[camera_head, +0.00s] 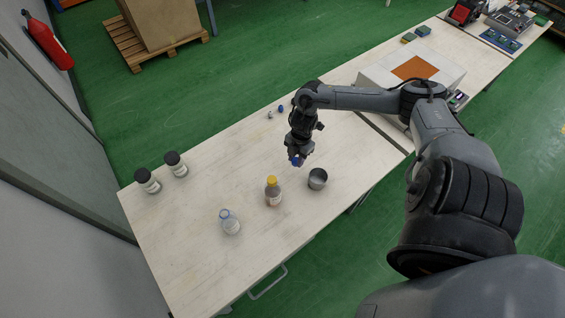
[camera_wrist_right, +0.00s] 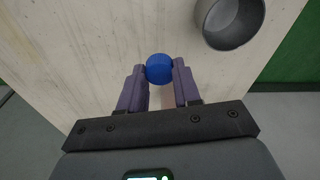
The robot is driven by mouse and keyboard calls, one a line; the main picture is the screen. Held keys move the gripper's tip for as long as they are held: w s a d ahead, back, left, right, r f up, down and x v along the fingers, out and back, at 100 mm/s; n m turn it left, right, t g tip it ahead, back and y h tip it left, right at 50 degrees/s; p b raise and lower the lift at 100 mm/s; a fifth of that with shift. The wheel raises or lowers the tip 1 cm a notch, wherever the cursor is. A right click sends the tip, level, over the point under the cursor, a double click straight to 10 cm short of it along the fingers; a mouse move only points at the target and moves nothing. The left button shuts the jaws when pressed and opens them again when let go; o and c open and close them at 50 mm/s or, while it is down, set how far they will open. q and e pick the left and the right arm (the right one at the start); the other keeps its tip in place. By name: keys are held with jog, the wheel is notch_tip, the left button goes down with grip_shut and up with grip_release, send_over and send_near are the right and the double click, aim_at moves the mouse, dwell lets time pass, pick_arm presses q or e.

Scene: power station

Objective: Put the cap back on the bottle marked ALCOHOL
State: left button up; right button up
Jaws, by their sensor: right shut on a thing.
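My right gripper (camera_head: 295,155) is shut on a blue cap (camera_wrist_right: 159,69), held between the fingertips above the table. The cap also shows below the gripper in the head view (camera_head: 296,162). A clear bottle (camera_head: 231,224) stands upright on the table, to the left of and nearer than the gripper. Its label is too small to read, and its top looks pale blue. A brown bottle with a yellow cap (camera_head: 273,191) stands between the clear bottle and the gripper; its label is unreadable too. My left gripper is not in view.
A grey metal cup (camera_head: 318,179) stands right of the gripper and shows in the wrist view (camera_wrist_right: 230,22). Two black-lidded jars (camera_head: 148,181) stand at the table's left end. Small blue and grey pieces (camera_head: 281,109) lie near the far edge. The table (camera_head: 215,170) is otherwise clear there.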

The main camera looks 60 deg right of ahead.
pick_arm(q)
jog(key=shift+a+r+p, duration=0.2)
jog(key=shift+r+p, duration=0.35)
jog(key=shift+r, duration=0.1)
pick_arm(e)
jog(key=shift+s+d+r, duration=0.6)
jog(key=shift+s+r, duration=0.05)
jog(key=shift+s, duration=0.25)
jog(key=shift+s+d+r, duration=0.55)
jog(key=shift+s+r, duration=0.05)
jog(key=shift+s, duration=0.25)
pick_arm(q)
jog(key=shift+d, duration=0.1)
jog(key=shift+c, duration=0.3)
pick_arm(e)
jog(key=shift+w, duration=0.1)
